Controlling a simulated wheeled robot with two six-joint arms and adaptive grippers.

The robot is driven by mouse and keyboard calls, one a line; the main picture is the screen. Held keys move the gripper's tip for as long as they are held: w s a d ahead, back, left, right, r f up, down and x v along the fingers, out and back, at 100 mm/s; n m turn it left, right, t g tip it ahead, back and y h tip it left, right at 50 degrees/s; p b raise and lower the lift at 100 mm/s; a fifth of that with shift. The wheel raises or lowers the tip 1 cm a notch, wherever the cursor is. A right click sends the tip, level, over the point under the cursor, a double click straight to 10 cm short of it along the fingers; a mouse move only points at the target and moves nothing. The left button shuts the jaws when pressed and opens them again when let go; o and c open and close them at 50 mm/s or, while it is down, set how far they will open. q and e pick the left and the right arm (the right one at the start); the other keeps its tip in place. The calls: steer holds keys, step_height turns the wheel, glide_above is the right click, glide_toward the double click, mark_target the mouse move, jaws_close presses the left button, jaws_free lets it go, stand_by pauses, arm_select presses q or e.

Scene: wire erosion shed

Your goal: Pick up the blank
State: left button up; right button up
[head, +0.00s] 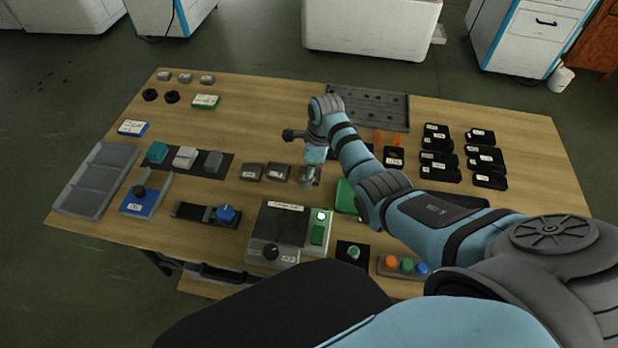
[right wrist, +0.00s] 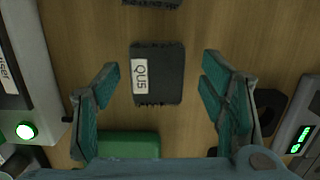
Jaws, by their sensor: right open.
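A dark grey square blank (right wrist: 158,73) with a white label at its left edge lies flat on the wooden table in the right wrist view. My right gripper (right wrist: 160,97) is open, with teal-padded fingers left and right of the blank and clear gaps on both sides. In the head view my right gripper (head: 312,167) points down over the right end of a row of similar blocks and mostly covers the one beneath it. Two neighbouring dark blocks (head: 251,172) (head: 279,173) show to its left. My left gripper is not in view.
A grey machine (head: 265,222) with a lit green button stands nearer me. A green block (right wrist: 128,145) lies close to the blank. A device with a green display (right wrist: 300,140) is at the right of the wrist view. A grey tray (head: 370,105) lies behind my arm.

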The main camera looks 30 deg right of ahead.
steer(key=shift+s, duration=0.25)
steer(key=shift+c, duration=0.6)
jaws_close()
